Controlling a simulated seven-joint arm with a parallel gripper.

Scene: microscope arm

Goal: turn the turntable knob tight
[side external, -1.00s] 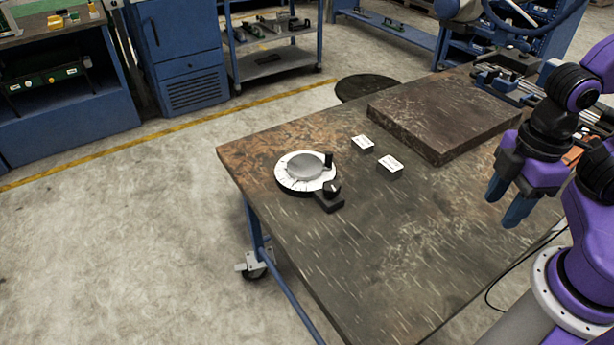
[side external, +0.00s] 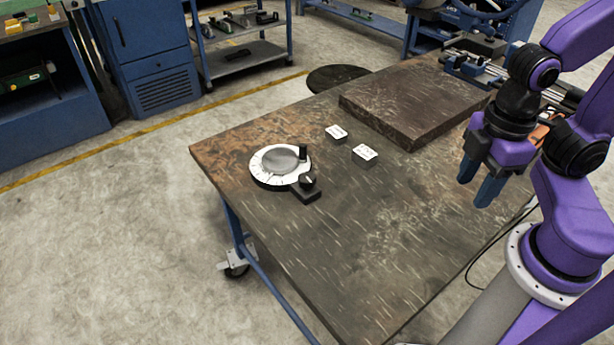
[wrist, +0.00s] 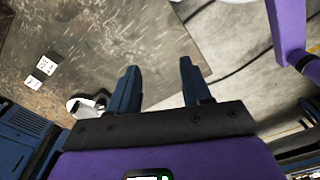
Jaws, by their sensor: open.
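The turntable (side external: 263,172) is a round white-rimmed dial with a grey disc, lying on the worn work table near its left edge. A black knob (side external: 308,181) with a light pointer mark sits on a small black block at its front right. A short black post (side external: 303,152) stands on the rim behind the knob. My gripper (side external: 476,185) is open and empty, fingers down above the table, well to the right of the turntable. In the wrist view my gripper (wrist: 158,67) shows both fingers apart. The turntable (wrist: 84,106) is partly hidden there, and I cannot make out the knob clearly.
Two small blocks with white labels, one nearer the back (side external: 336,132) and one nearer the front (side external: 365,153), stand between the turntable and a thick dark slab (side external: 415,105). The table (side external: 350,240) is clear in front of them.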

